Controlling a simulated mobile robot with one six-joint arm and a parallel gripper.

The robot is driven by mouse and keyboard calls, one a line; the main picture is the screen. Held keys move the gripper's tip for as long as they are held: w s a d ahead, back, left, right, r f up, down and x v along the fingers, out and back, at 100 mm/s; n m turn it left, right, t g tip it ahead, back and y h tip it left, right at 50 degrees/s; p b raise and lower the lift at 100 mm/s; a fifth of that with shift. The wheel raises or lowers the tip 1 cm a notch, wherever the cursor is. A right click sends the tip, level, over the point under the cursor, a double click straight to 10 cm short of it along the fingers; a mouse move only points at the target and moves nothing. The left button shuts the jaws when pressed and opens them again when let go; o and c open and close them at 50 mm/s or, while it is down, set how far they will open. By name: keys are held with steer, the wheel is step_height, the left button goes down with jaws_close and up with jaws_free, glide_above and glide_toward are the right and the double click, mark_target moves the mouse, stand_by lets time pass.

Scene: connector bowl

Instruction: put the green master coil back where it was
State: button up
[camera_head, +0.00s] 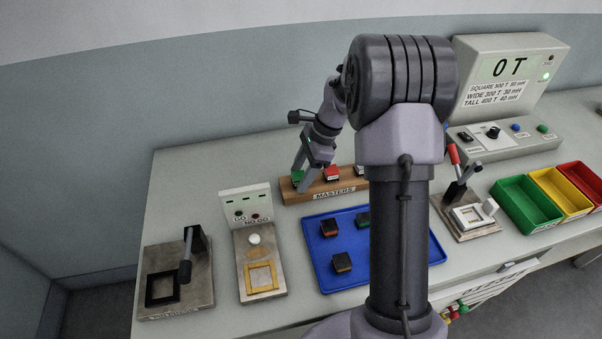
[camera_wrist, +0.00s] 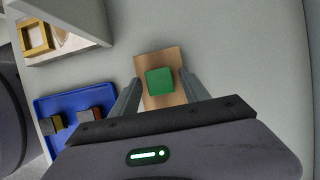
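The green master coil (camera_head: 297,175) is at the left end of the wooden MASTERS rack (camera_head: 346,186). In the wrist view the green coil (camera_wrist: 160,81) sits over the end of the wooden rack (camera_wrist: 152,60). My gripper (camera_head: 304,188) is over that end of the rack. In the wrist view my gripper's fingers (camera_wrist: 159,82) stand on either side of the green coil, with a small gap on each side. I cannot tell how deeply the coil is seated.
A red-topped coil (camera_head: 332,173) stands beside it on the rack. A blue tray (camera_head: 328,277) with several dark coils lies in front. A GO/NO GO gauge (camera_head: 247,207) is to the left. Green, yellow and red bins (camera_head: 527,205) are at the right.

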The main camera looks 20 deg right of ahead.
steer(key=a+p+v, duration=0.1)
steer(key=p+v, duration=0.4)
steer(key=v, duration=0.8)
steer(key=s+a+r+n+h, duration=0.1)
steer(key=s+a+r+n, duration=0.3)
steer(key=r, duration=0.3)
steer(key=s+a+r+n+t+h, duration=0.1)
steer(key=s+a+r+n, duration=0.2)
steer(key=s+a, duration=0.2)
steer(key=s+a+r+n+t, duration=0.2)
steer(key=s+a+r+n, duration=0.15)
steer(key=a, duration=0.25)
steer(key=s+a+f+n+t, duration=0.1)
steer(key=s+n, duration=0.1)
steer(key=s, duration=0.3)
steer(key=s+a+f+n, duration=0.1)
steer(key=s+a+n, duration=0.1)
steer(key=s, duration=0.4)
steer(key=shift+s+a+f+n+t, duration=0.15)
steer(key=shift+s+a+n+t, duration=0.2)
steer(key=shift+n, duration=0.5)
steer(key=shift+w+f, duration=0.1)
